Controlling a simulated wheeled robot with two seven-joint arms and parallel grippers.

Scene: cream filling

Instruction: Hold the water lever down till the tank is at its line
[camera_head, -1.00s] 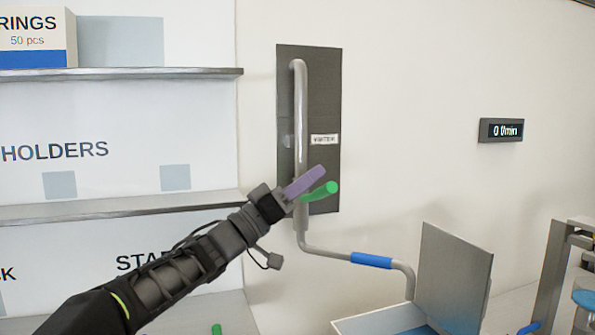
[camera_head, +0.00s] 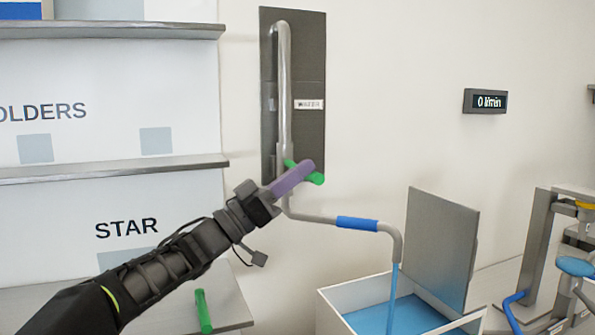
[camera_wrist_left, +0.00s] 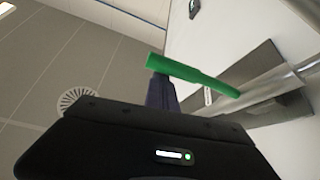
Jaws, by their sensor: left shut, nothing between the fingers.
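The green water lever (camera_head: 318,179) sticks out from the pipe on a dark wall panel labelled WATER (camera_head: 309,104). It slopes down to the right. My left gripper (camera_head: 305,168) is shut and empty, its purple fingers lying across the lever. In the left wrist view the lever (camera_wrist_left: 190,73) crosses over the fingertips (camera_wrist_left: 160,84) and seems to touch them. A thin blue stream (camera_head: 391,285) runs from the spout (camera_head: 397,245) into the white open tank (camera_head: 337,314). Blue water (camera_head: 385,318) shows inside. I cannot make out the tank's line. My right gripper is out of view.
A small wall display (camera_head: 485,101) reads about 0 l/min. A grey upright plate (camera_head: 440,245) stands at the tank's back right. Shelves (camera_head: 110,168) fill the left wall. Grey stands with blue parts (camera_head: 575,266) are at the right.

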